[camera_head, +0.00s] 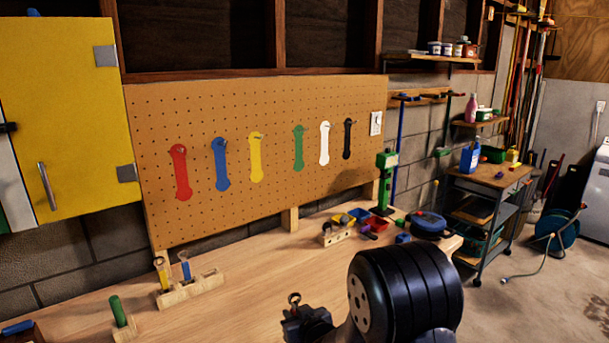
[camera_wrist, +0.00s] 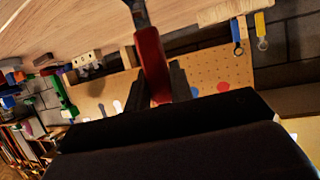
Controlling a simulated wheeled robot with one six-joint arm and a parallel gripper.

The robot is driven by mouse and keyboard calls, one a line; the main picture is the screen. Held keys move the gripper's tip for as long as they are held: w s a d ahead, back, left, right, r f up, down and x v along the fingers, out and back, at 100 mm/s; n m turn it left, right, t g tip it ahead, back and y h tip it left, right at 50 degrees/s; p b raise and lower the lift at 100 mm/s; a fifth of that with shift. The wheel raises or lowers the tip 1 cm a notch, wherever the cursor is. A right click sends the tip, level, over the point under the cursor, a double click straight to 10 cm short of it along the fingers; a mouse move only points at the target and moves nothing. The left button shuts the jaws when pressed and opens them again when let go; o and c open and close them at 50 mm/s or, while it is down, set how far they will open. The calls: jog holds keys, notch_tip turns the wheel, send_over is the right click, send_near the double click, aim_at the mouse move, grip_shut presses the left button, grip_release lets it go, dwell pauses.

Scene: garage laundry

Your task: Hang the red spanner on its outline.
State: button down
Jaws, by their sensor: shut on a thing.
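The red spanner (camera_wrist: 152,55) is gripped between my gripper's dark fingers (camera_wrist: 163,85) in the wrist view, its grey end reaching past them. The held spanner is apart from the board.
Blue (camera_head: 221,165), yellow (camera_head: 256,158), green, white and black outlines continue rightward. On the bench (camera_head: 240,300), a wooden rack (camera_head: 205,287) holds yellow and blue spanners; a green-handled tool (camera_head: 118,311) stands nearby. A yellow cabinet door (camera_head: 65,115) is at left. Small bins (camera_head: 379,224) stand at the bench's far end.

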jog(key=s+d+f+m+h, duration=0.2)
jog(key=s+d+f, duration=0.1)
jog(key=d, duration=0.6)
jog(key=s+d+f+m+t+h+b, duration=0.1)
jog(key=s+d+f+m+h, duration=0.2)
jog(key=s+d, duration=0.2)
jog(key=d, duration=0.3)
jog(key=shift+s+d+f+h, duration=0.15)
jog(key=shift+d+f+h, duration=0.05)
jog(key=shift+d+h, duration=0.15)
